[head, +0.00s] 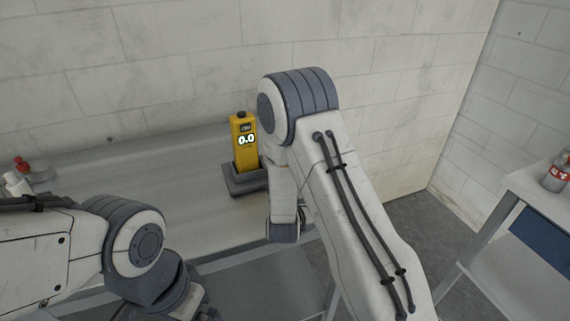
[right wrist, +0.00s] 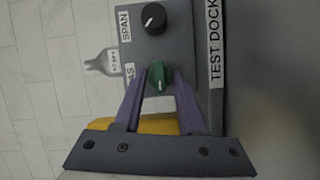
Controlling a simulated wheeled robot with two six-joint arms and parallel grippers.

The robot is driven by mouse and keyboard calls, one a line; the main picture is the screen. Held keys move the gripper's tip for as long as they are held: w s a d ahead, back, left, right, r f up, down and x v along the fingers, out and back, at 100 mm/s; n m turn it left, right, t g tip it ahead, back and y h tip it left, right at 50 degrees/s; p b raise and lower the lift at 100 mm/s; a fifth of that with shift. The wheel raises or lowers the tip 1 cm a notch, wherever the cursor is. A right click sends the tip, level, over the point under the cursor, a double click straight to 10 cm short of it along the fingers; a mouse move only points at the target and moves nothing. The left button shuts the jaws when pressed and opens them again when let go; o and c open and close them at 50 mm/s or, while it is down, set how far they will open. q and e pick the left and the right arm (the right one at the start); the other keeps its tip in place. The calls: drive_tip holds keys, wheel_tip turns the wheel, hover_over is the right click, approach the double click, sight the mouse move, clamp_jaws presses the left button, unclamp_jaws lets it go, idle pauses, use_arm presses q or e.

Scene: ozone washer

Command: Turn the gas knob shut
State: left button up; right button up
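The green gas knob (right wrist: 160,76) is on the grey dock face in the right wrist view, its ridge roughly upright in the picture. Its label is partly hidden, with "AS" showing. My right gripper (right wrist: 161,80) has its purple fingers apart, one on each side of the green knob. I cannot tell whether they touch it. In the head view, the yellow gas detector (head: 244,150) reads 0.0 and stands upright in the grey test dock (head: 246,187) on the bench. My right arm hides the dock's right side and the knob there. My left gripper is not in view.
A black knob (right wrist: 153,17) marked SPAN sits above the green one. A red-topped item (head: 21,164) is at the bench's left. A labelled bottle (head: 558,173) stands on the right table.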

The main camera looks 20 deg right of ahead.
drive_tip(key=shift+o, duration=1.4)
drive_tip(key=shift+s, duration=0.1)
drive_tip(key=shift+s+a, duration=0.2)
drive_tip(key=shift+s, duration=0.15)
drive_tip(key=v, duration=0.5)
drive_tip(key=shift+a+r, duration=0.1)
drive_tip(key=p+v, duration=0.3)
drive_tip(key=p, duration=0.1)
drive_tip(key=shift+s+r, duration=0.1)
drive_tip(key=shift+r, duration=0.1)
drive_tip(key=shift+s+a+f+p, duration=0.15)
drive_tip(key=shift+s+f+p, duration=0.05)
drive_tip(key=shift+s+p, duration=0.5)
drive_tip(key=shift+w, duration=0.1)
